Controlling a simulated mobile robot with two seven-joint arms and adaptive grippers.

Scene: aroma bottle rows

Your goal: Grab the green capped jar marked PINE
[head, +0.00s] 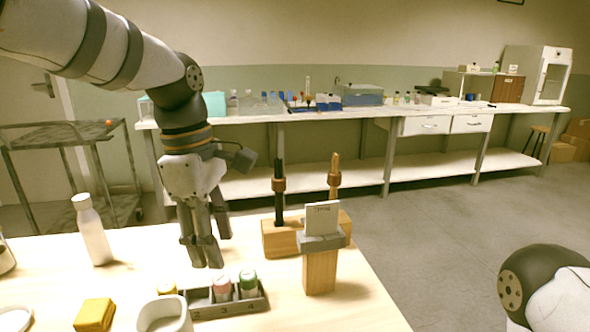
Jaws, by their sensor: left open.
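A small jar with a green cap (248,282) stands in the compartment at the right end of a grey numbered rack (208,314), near the front of the table. Its label is too small to read. A jar with a pinkish-red cap (222,287) stands just left of it in the same rack. My left gripper (206,262) points down, open and empty, behind and above the rack, to the left of the green-capped jar and apart from it. My right gripper is out of view; only part of my right arm shows at the lower right.
A yellow block (94,314) lies left. A white bottle (91,231) stands at the back left. A wooden card stand (320,270) and wooden holder (283,238) stand right of my left gripper.

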